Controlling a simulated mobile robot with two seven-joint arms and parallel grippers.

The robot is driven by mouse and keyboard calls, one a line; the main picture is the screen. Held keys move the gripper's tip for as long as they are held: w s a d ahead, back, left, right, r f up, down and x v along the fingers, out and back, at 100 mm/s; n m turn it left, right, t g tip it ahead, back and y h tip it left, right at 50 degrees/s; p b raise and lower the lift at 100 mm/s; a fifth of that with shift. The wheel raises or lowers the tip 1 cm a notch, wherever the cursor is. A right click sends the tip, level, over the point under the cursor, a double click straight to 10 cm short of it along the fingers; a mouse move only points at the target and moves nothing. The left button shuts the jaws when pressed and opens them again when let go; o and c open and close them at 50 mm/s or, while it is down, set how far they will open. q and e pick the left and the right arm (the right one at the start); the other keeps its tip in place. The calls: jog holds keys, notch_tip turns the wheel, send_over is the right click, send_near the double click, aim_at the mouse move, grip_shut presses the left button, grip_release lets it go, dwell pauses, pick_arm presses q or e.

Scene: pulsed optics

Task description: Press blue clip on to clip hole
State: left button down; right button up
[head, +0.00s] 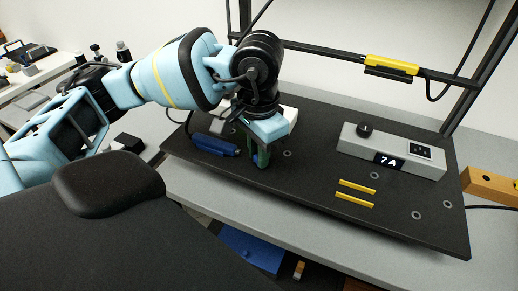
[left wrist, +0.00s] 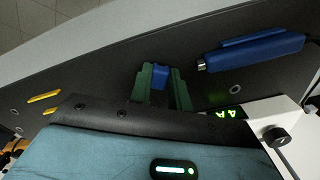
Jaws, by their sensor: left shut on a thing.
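My left gripper (head: 260,158) reaches down over the black board (head: 316,195). Its green fingers also show in the left wrist view (left wrist: 161,85). They are shut on a small blue piece (left wrist: 160,76), which looks like the blue clip; its lower end is hard to make out. A larger blue device (head: 214,145) with a cable lies on the board left of the gripper; it also shows at the upper right of the left wrist view (left wrist: 250,52). A ringed hole (head: 287,153) is just right of the fingers. I cannot tell which hole is the clip hole. My right gripper is out of view.
A grey box labelled 7A (head: 390,151) with a black knob stands on the board's right. A white box labelled 4A (left wrist: 255,118) is close by my gripper. Two yellow strips (head: 356,192) lie at the front. A black frame with a yellow-black fixture (head: 391,65) rises behind.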

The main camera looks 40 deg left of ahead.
pick_arm(q)
jog(key=shift+f, duration=0.25)
jog(key=c, duration=1.2)
grip_release()
jog(key=shift+c, duration=0.2)
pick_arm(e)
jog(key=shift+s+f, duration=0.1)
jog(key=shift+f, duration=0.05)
pick_arm(q)
notch_tip(320, 180, up, 7)
jog(key=shift+f, duration=0.15)
jog(key=shift+r, duration=0.6)
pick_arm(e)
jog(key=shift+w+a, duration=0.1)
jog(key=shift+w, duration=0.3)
pick_arm(q)
jog(key=shift+r, duration=0.1)
